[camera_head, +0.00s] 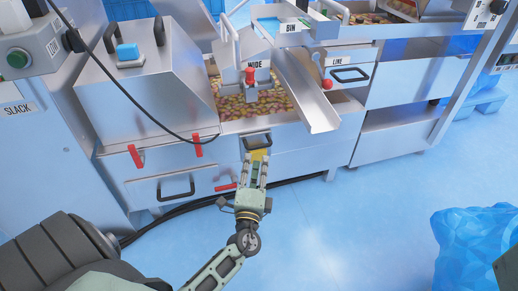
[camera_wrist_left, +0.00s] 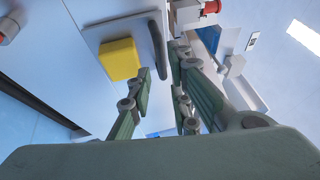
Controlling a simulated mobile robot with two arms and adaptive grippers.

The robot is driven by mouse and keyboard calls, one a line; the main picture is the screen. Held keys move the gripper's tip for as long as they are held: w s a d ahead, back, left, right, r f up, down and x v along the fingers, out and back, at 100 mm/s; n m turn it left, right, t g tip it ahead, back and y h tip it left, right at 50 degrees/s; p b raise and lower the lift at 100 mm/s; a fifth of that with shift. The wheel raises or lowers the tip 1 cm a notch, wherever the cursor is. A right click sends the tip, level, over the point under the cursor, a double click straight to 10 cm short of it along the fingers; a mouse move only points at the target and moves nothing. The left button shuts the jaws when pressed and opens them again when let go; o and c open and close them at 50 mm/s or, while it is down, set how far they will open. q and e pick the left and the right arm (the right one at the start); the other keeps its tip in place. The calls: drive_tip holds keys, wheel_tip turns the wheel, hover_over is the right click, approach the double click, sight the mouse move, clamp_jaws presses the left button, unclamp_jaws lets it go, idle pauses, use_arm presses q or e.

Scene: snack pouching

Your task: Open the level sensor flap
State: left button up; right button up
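The level sensor flap seems to be the small grey panel (camera_head: 246,152) with a black handle (camera_head: 257,142) and a yellow block (camera_head: 259,153), on the machine front below the snack-filled opening. My left gripper (camera_head: 257,162) points at it from the front, its fingertips close to the yellow block. In the left wrist view the flap (camera_wrist_left: 95,35), its yellow block (camera_wrist_left: 119,59) and its dark handle (camera_wrist_left: 157,45) lie just ahead of the fingers. The left gripper (camera_wrist_left: 160,70) is open there, with the handle's near end around the finger gap. I cannot tell whether they touch. My right gripper is not in view.
A metal chute (camera_head: 308,95) sticks out right of the snack opening (camera_head: 255,102). Red latches (camera_head: 198,146) and a drawer handle (camera_head: 176,188) are to the left. A black cable hangs across the hood. Blue bags (camera_head: 475,245) stand at right; the middle floor is clear.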

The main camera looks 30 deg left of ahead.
sight(259, 147)
use_arm(q)
drive_tip(key=b+x, duration=0.1)
drive_tip(key=x, duration=0.6)
drive_tip(key=shift+w, duration=0.2)
clamp_jaws()
